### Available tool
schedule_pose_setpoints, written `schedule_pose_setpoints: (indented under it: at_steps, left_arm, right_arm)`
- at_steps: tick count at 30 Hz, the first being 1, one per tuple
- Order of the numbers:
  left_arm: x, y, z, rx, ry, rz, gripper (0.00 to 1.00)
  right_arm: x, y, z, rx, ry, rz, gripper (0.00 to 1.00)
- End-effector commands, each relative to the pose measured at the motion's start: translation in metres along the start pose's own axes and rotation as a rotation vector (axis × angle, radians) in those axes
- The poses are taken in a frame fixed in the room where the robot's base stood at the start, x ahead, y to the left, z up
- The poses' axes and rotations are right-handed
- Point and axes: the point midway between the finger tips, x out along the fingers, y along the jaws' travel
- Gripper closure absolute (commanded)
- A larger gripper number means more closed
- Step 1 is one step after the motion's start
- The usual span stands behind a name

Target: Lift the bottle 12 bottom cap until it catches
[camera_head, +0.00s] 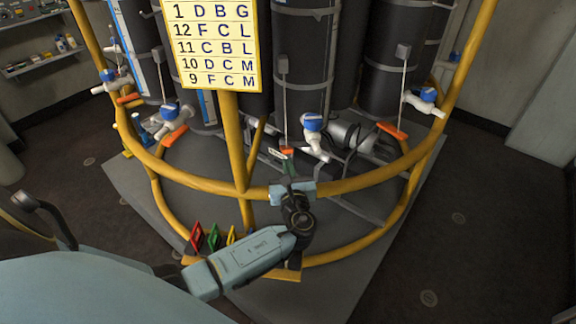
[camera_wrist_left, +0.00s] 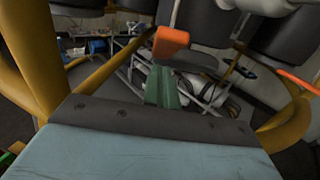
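Large dark upright bottles stand inside a yellow ring frame; no number is readable on them. The middle bottle (camera_head: 301,60) has a thin rod running down to a small orange tab (camera_head: 287,150) at its lower end. An orange tab also shows large in the left wrist view (camera_wrist_left: 171,42), just beyond and above my green fingertips. My left gripper (camera_head: 281,157) reaches over the lower yellow ring towards the middle bottle's foot. The tips look close below the tab; contact is unclear. Their gap is too small to judge. My right gripper is not in view.
The yellow ring rail (camera_head: 345,186) passes close by my left wrist. A blue-and-white valve (camera_head: 313,132) is right of the fingers. A yellow letter sign (camera_head: 212,44) hangs on the post at left. Coloured tags (camera_head: 213,237) sit on the lower ring. Floor at right is clear.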

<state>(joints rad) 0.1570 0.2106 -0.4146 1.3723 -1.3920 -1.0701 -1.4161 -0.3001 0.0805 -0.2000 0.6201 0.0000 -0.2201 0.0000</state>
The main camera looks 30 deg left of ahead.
Motion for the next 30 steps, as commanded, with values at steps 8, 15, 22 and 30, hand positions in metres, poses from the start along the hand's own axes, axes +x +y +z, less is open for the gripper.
schedule_pose_setpoints:
  at_steps: [8,15,22,30]
  left_arm:
    - [-0.002,0.0,-0.008,0.001,0.003,-0.001,1.0]
    - [-0.006,-0.001,-0.008,0.001,0.005,-0.003,1.0]
    - [-0.024,0.0,-0.007,0.002,0.006,-0.002,1.0]
    - [-0.046,-0.001,-0.008,0.001,0.007,-0.003,1.0]
  right_arm:
    - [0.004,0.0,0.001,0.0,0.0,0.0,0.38]
    - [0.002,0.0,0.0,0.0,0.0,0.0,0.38]
    - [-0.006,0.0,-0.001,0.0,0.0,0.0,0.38]
    - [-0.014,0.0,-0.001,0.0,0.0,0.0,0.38]
